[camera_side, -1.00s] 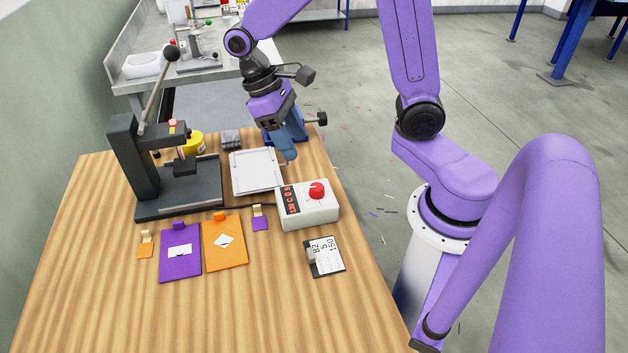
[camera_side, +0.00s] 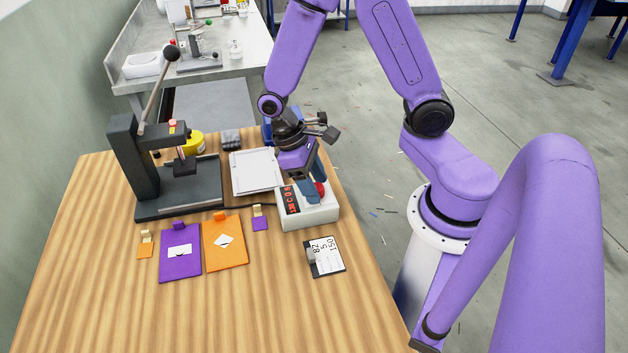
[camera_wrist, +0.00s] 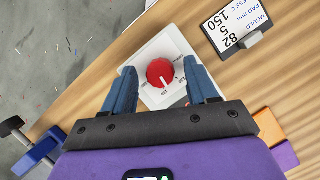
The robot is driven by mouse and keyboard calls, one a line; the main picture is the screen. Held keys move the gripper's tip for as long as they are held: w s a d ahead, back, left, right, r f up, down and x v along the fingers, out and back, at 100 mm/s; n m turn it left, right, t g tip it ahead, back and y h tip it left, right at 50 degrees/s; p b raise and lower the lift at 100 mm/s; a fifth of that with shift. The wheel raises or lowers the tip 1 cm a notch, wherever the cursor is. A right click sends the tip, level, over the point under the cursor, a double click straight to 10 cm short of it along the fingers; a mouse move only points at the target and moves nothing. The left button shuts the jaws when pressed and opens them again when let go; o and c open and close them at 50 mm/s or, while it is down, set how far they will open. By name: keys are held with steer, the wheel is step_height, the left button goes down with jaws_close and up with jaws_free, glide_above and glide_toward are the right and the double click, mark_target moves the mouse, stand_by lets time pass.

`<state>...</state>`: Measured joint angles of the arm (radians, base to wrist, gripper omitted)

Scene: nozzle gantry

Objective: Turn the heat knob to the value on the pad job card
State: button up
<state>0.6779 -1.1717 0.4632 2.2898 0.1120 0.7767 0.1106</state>
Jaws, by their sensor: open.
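The red heat knob (camera_wrist: 160,72) sits on the white control box (camera_wrist: 181,42). In the wrist view its white pointer line points down, slightly right; the scale marks are too small to read surely. In the side view the knob (camera_side: 321,187) is partly hidden by my gripper (camera_side: 314,199). My gripper (camera_wrist: 159,68) is open, with one blue finger on each side of the knob, apart from it in the wrist view. The job card (camera_wrist: 229,27) stands in a grey holder and shows 82, 5 and 150, with 150 by the press C line. It also shows in the side view (camera_side: 328,256).
The box's red display (camera_side: 290,200) is hard to read. A black lever press (camera_side: 180,201) stands at the left. A purple pad (camera_side: 180,265), an orange pad (camera_side: 225,255) and a white tray (camera_side: 255,186) lie nearby. The front of the table (camera_side: 190,320) is clear.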

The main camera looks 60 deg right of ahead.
steer(key=c, duration=1)
steer(key=shift+d+m+y, duration=0.1)
steer(key=shift+m+y, duration=0.8)
steer(key=shift+m, duration=1.5)
steer(key=shift+w, duration=0.1)
steer(key=o, duration=1)
steer(key=shift+r, duration=0.1)
steer(key=a+v, duration=0.1)
steer(key=v, duration=1.6)
steer(key=shift+w+d, duration=0.2)
steer(key=shift+d, duration=0.3)
